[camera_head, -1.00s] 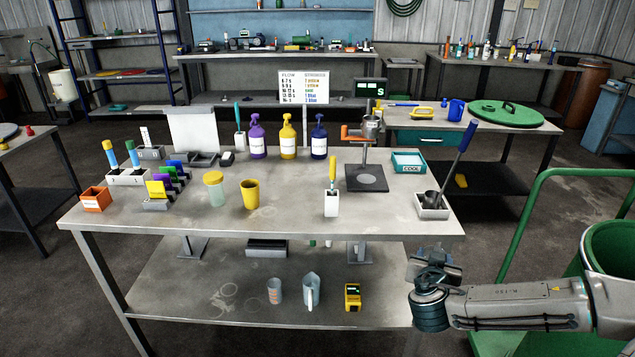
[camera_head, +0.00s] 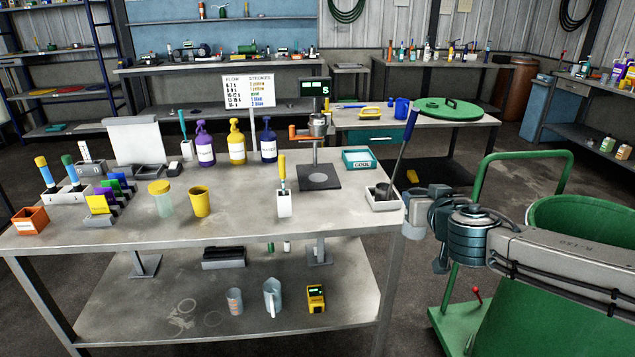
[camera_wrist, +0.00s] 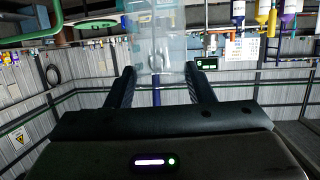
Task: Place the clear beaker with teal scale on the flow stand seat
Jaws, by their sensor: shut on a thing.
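My gripper (camera_wrist: 160,76) is shut on a clear beaker (camera_wrist: 155,45), which shows between the two fingers in the wrist view. I cannot make out its scale marks. In the head view my gripper (camera_head: 428,235) is at the right end of the workbench, past the edge, small and partly hidden by my wrist. The flow stand (camera_head: 317,150) stands at the back right of the bench, with a metal cup and orange handle above a dark base.
A white holder (camera_head: 385,204) with a ladle stands at the bench's right corner, between my gripper and the stand. A teal COOL tray (camera_head: 358,159) and a white holder with a yellow-handled tool (camera_head: 283,203) flank the stand. A green cart (camera_head: 520,215) is at right.

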